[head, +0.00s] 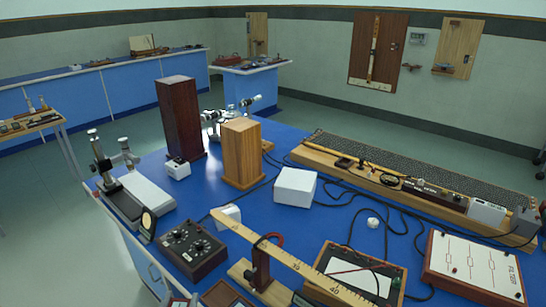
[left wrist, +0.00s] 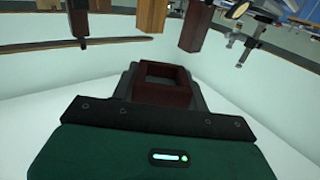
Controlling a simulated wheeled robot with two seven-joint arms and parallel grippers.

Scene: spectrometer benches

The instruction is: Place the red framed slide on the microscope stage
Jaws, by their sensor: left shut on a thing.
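My left gripper (left wrist: 166,74) is shut on the red framed slide (left wrist: 172,97), a dark red square frame with an open-looking middle. The dark jaws sit around the frame, and it is held up clear of other things in the left wrist view. In the head view neither gripper can be made out. A microscope-like instrument (head: 107,180) with an upright post and a dark base stands at the left edge of the blue bench. Its stage cannot be clearly told apart.
On the blue bench (head: 160,222) stand a dark tall block (head: 180,117), a wooden block (head: 242,153), a white box (head: 295,187) and a knobbed box (head: 190,249). A wooden rule (head: 290,262) crosses the front. Cables lie at the right.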

